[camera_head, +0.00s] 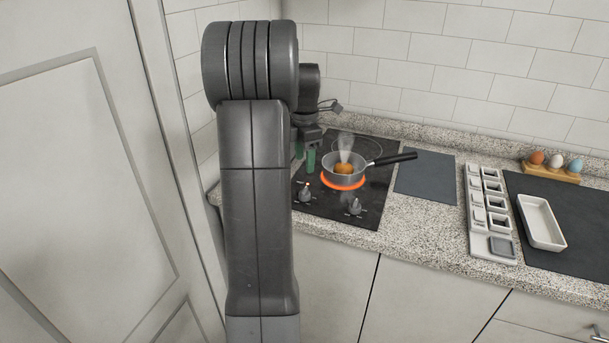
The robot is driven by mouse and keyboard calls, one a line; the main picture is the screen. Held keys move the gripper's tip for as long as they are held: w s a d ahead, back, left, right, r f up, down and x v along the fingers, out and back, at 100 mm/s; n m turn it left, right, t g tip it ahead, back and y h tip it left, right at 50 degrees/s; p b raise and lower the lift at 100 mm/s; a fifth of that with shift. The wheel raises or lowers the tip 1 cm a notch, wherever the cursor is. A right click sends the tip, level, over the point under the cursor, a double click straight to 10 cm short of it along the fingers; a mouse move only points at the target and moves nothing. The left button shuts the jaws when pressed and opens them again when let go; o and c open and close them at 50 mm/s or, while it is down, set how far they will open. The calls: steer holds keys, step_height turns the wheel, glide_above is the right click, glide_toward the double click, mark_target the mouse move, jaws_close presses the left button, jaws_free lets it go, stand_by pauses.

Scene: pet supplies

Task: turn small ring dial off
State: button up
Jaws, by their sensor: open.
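A black cooktop (338,215) is set in the counter with two dials at its front, a left dial (305,195) and a right dial (355,207). A small red mark shows at the top of the left dial. I cannot tell which dial belongs to the small ring. The front ring (343,186) glows orange under a grey pan (341,172) holding a steaming orange-brown item (344,168). A darker ring outline (358,144) lies behind. My gripper (305,158) is open and empty, with green fingertips pointing down, left of the pan and behind the left dial. My arm hides the cooktop's left side.
The pan's black handle (395,158) sticks out right over a dark grey mat (425,176). Further right are a grey compartment tray (475,225), a white dish (541,222) and an egg holder (552,174) with three eggs. A tiled wall stands behind.

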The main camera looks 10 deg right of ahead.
mark_target(305, 189)
steer(key=shift+r, duration=1.45)
steer(key=shift+f, duration=0.1)
step_height(305, 189, down, 14)
steer(key=shift+r, duration=0.15)
